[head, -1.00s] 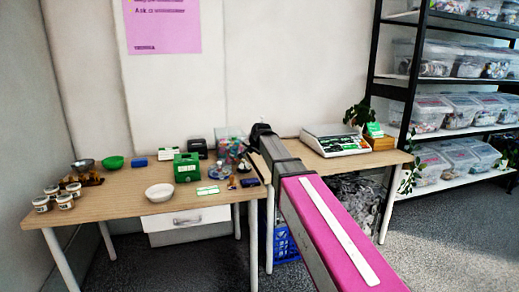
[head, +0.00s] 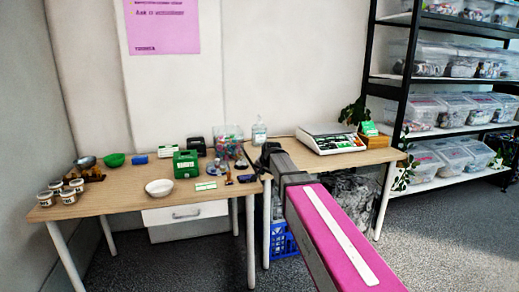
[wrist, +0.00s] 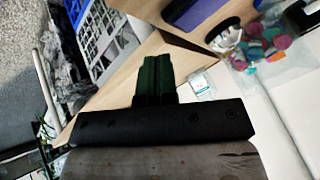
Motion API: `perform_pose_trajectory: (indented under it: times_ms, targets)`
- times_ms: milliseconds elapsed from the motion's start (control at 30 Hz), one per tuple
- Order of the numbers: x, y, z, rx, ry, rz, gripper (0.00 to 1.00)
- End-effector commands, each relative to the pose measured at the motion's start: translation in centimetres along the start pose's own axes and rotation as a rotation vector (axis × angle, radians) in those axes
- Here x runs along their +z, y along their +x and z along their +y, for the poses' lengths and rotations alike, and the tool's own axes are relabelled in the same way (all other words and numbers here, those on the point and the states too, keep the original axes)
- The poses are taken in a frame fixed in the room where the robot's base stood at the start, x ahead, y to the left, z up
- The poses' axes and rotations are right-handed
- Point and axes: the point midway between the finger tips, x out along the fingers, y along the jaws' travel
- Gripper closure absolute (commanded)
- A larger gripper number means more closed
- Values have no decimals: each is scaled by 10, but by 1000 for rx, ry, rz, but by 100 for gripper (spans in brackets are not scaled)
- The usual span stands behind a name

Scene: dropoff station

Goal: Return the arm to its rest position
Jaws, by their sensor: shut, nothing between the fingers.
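My arm (head: 325,225), magenta with a white stripe, reaches from the lower right of the head view toward the tables. My gripper (head: 267,152) is at its far end, by the gap between the two tables, and looks small and dark there. In the wrist view my gripper (wrist: 153,75) shows dark green fingers pressed together, with nothing between them. The tabletop and objects appear beyond the fingers.
The left table (head: 120,200) holds a white bowl (head: 159,188), a green box (head: 186,164), jars and small items. The right table (head: 370,157) holds a scale (head: 331,139). A clear bottle (head: 259,132) stands behind my gripper. A shelf rack (head: 402,110) stands right.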

Motion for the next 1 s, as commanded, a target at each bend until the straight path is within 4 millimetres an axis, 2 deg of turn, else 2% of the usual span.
perform_pose_trajectory:
  times_ms: [33, 167, 267, 400, 600, 700, 800, 900, 1000]
  targets:
    - [12, 2, 16, 18, -9, -16, 100]
    - [44, 10, 58, 71, -50, -71, 100]
    - [78, 14, 101, 122, -92, -133, 100]
    - [134, 15, 166, 194, -158, -241, 100]
    - [213, 3, 246, 270, -244, -408, 100]
    - [244, -5, 274, 290, -276, -478, 100]
    - [264, -12, 291, 302, -299, -528, 100]
    - [275, -15, 301, 307, -311, -555, 100]
    - [277, -16, 303, 309, -315, -562, 100]
